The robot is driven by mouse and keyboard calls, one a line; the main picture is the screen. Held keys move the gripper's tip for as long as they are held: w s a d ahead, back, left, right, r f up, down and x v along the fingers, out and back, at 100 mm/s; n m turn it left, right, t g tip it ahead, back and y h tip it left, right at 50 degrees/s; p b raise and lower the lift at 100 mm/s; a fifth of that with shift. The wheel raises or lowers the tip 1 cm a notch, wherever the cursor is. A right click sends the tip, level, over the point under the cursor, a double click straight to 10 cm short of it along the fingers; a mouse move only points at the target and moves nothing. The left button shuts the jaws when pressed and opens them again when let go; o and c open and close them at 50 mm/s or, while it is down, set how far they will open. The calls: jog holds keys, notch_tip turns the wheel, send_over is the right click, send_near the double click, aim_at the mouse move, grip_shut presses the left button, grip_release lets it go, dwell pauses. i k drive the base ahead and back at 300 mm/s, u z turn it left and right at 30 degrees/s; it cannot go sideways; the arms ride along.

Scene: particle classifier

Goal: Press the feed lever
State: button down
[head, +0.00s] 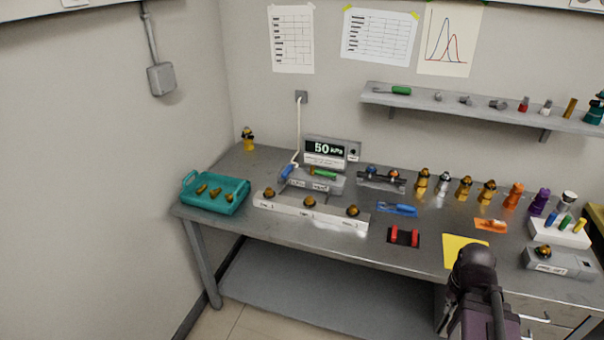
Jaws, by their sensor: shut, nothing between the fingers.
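A grey block with two labels (311,187) stands at the back of the steel table, below the display. It carries a blue-handled part (287,172) at its left end and a green-handled part (323,174) on top. The labels are too small to read, so I cannot tell which part, if either, is the feed lever. My dark arm rises at the lower right, in front of the table's front edge and well to the right of the block. My gripper's fingers do not show. Nothing of mine touches the block.
A display box (331,150) reads 50 kPa. A long white rail (310,214) with several brass knobs lies before the block. A teal tray (215,206), red-handled piece (404,237), blue tool (397,208) and yellow sheet (463,248) lie around. Several coloured fittings line the right side.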

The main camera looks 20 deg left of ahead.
aim_at(289, 169)
jog(key=z, duration=1.6)
jog(key=k, duration=1.15)
jog(key=u, duration=1.75)
